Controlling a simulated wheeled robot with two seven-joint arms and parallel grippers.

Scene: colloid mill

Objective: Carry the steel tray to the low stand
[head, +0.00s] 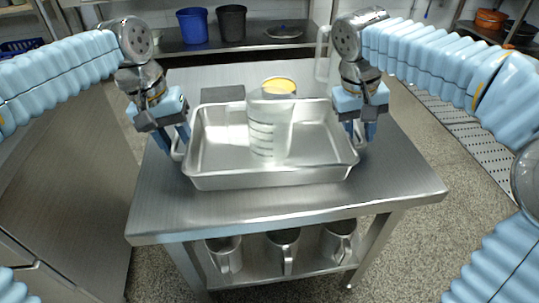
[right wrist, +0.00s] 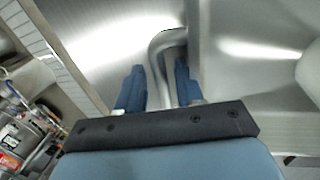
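The steel tray (head: 270,179) rests on a steel table (head: 290,208), with a clear graduated jug (head: 266,130) standing in it. My left gripper (head: 175,143) is at the tray's left handle, its fingers apart on either side of it. My right gripper (head: 361,133) is at the right handle. In the right wrist view the fingers of my right gripper (right wrist: 158,88) are apart, and the bent handle bar (right wrist: 155,57) passes between them with a gap on the left. I cannot tell which surface is the low stand.
A grey flat block (head: 223,93) lies behind the tray. A yellow-topped item (head: 279,85) shows behind the jug. Several steel mugs (head: 283,250) are on the table's lower shelf. A blue bucket (head: 193,26) and a black bucket (head: 232,23) stand on a steel bench behind.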

